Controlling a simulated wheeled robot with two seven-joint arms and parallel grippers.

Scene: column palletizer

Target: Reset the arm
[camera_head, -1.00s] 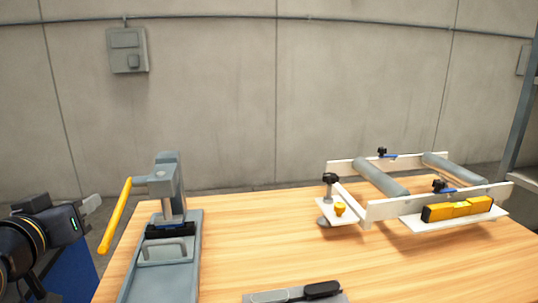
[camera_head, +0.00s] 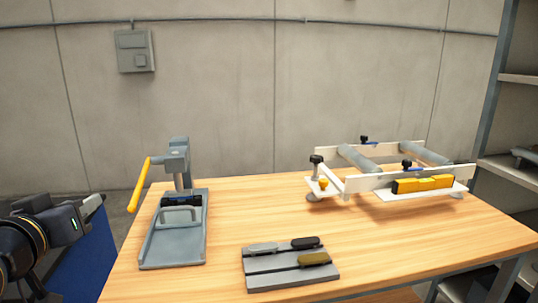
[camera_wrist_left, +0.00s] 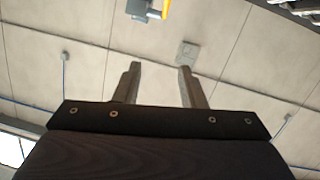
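My left gripper (camera_head: 92,205) is at the left edge of the head view, off the table's left side and left of the press. In the left wrist view its two fingers (camera_wrist_left: 158,85) stand apart with nothing between them, so it is open and empty. The grey press (camera_head: 180,210) stands on the left of the table, with its yellow lever (camera_head: 139,184) hanging down on the left. The lever and press head also show at the top of the left wrist view. My right gripper is in neither view.
The wooden table (camera_head: 390,245) holds a grey grooved tray (camera_head: 258,281) with several handles at the front. A white roller frame (camera_head: 350,185) with yellow blocks (camera_head: 423,184) stands at the right. A shelf (camera_head: 510,172) stands far right.

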